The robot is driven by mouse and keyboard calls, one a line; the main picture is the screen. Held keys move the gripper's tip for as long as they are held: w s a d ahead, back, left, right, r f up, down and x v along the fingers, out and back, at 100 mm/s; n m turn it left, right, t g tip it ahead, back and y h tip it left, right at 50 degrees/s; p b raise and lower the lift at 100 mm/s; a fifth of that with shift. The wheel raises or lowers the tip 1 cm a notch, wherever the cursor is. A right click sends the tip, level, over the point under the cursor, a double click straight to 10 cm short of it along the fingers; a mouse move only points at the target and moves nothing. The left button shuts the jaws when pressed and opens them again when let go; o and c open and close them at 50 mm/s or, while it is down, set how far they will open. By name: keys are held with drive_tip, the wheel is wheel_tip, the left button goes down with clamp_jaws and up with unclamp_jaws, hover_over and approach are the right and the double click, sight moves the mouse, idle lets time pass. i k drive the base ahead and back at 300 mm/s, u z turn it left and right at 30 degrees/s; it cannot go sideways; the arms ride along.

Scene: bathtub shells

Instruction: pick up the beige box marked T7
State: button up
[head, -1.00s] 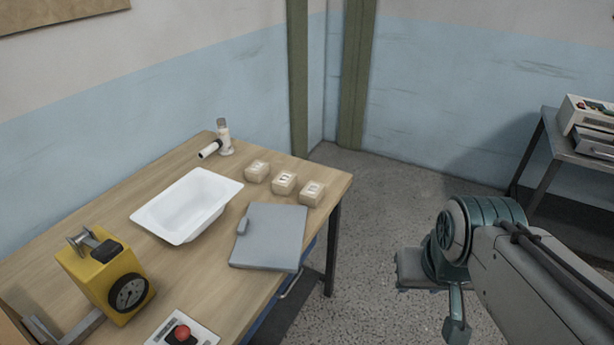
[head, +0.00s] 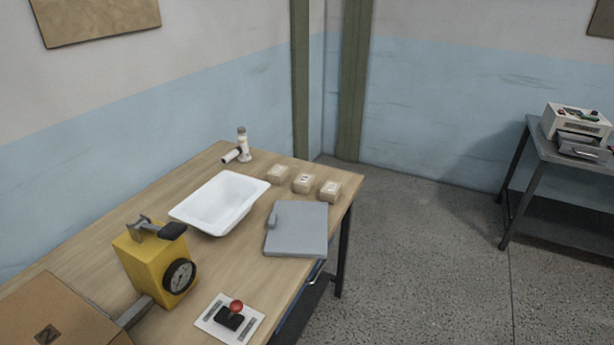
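Each seems to have a pale mark on top, but the marks are too small to read, so I cannot tell which is T7. The boxes stand apart from each other with narrow gaps. My gripper and arm are not in view.
Floor (head: 430,250) is clear toward a side table (head: 540,150) with a machine.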

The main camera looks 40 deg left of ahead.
sight(278, 175)
drive_tip(key=u, duration=0.2)
drive_tip(key=i, duration=1.15)
drive_tip(key=u, duration=0.5)
drive_tip(key=i, duration=1.5)
drive_tip(key=u, duration=1.5)
drive_tip(key=i, duration=0.8)
drive_tip(key=u, duration=1.1)
drive_tip(key=i, duration=0.3)
drive_tip(key=u, duration=0.3)
